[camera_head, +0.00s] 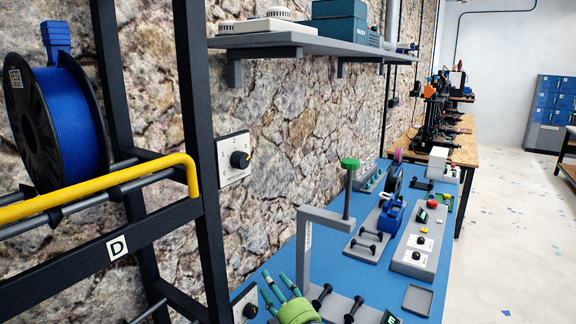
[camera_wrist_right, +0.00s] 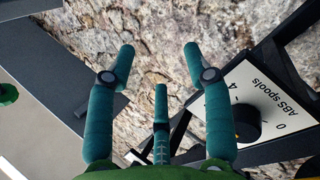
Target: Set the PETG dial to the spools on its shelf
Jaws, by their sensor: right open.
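An upper wall dial (camera_head: 240,160), a black knob on a white plate, is beside the rack post. A lower dial (camera_head: 250,309) is at the bottom edge, left of my right gripper (camera_head: 274,284). Their labels are unreadable in the head view, so I cannot tell which is the PETG dial. In the right wrist view a dial plate (camera_wrist_right: 268,92) reads "ABS spools", with 0 and 4 legible; its black knob (camera_wrist_right: 246,122) is partly hidden. My right gripper is open and empty, its fingers apart from the plate. My left gripper is not in view.
A blue spool (camera_head: 72,120) sits on the black rack marked D (camera_head: 117,246), behind a yellow bar (camera_head: 100,188). A grey stand with a green knob (camera_head: 349,164) rises from the blue bench (camera_head: 284,254). A wall shelf (camera_head: 290,42) overhangs it.

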